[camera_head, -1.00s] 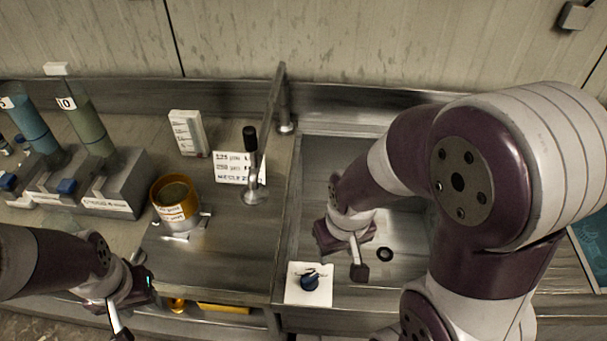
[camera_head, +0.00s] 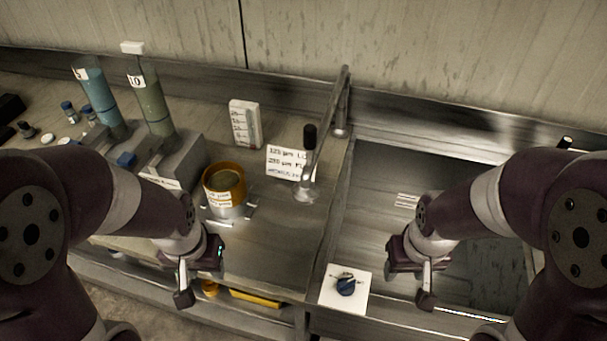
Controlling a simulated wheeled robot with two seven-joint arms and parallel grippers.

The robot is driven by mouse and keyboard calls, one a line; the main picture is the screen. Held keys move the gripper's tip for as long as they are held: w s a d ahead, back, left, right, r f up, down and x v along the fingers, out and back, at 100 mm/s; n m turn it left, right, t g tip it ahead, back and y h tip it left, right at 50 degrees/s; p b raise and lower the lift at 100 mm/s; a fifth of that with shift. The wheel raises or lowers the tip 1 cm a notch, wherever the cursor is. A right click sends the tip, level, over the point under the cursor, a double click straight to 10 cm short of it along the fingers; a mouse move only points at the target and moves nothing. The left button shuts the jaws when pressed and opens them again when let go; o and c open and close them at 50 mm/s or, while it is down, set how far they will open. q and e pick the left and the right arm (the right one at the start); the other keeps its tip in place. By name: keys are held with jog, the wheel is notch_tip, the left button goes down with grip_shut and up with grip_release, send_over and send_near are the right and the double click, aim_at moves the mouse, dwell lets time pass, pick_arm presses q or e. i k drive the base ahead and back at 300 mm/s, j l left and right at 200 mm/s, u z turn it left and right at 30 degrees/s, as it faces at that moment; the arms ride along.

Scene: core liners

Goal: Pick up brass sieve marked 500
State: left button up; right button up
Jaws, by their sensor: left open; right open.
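A round brass sieve stack (camera_head: 225,182) with an orange-gold rim and white labels stands on the metal counter left of the sink. The label print is too small to read, so I cannot tell which part is marked 500. My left gripper (camera_head: 196,272) is open and empty, in front of the stack and slightly left of it, apart from it. My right gripper (camera_head: 418,279) is open and empty over the front of the sink, well to the right of the stack.
A white card with a blue knob (camera_head: 345,287) lies at the sink's front left. A yellow item (camera_head: 254,298) sits below the counter.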

aim_at(222, 181)
jog(key=i+j+z, duration=0.1)
jog(key=j+z, duration=0.7)
jog(key=z, duration=0.15)
jog(key=j+z, duration=0.5)
